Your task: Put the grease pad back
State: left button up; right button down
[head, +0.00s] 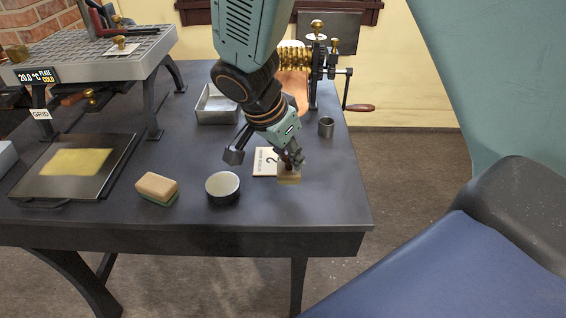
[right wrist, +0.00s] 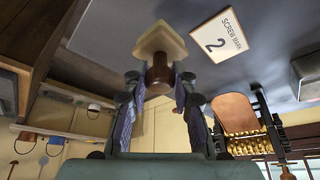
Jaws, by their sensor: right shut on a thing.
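The grease pad is a pale cream block (right wrist: 160,42) under a brown round handle (right wrist: 158,76). My right gripper (head: 291,160) is shut on the handle, with a finger on each side in the right wrist view (right wrist: 159,88). In the head view the pad (head: 288,179) is at the table's right part, just right of the number card (head: 263,160). I cannot tell whether it touches the table. A round dark tin with a pale inside (head: 222,187) stands left of it. My left gripper is not in view.
A sponge (head: 157,188) lies left of the tin. A dark plate with a yellow sheet (head: 110,170) lies left. The table's front right is clear.

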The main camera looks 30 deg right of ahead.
aim_at(286, 166)
jog(key=shift+w+f, duration=0.2)
jog(key=shift+f, duration=0.6)
jog(key=x, duration=0.1)
jog(key=b+x, duration=0.1)
jog(key=shift+s+a+f, duration=0.1)
jog(key=shift+s+f, duration=0.05)
jog(key=shift+f, duration=0.65)
jog(key=shift+s+a+r, duration=0.1)
jog(key=shift+a, duration=0.1)
jog(key=shift+d, duration=0.1)
jog(key=c, duration=1.5)
grip_release()
jog(key=shift+f, duration=0.25)
jog(key=shift+c, duration=0.2)
jog(key=o, duration=0.5)
jog(key=shift+r, duration=0.1)
jog(key=shift+c, duration=0.2)
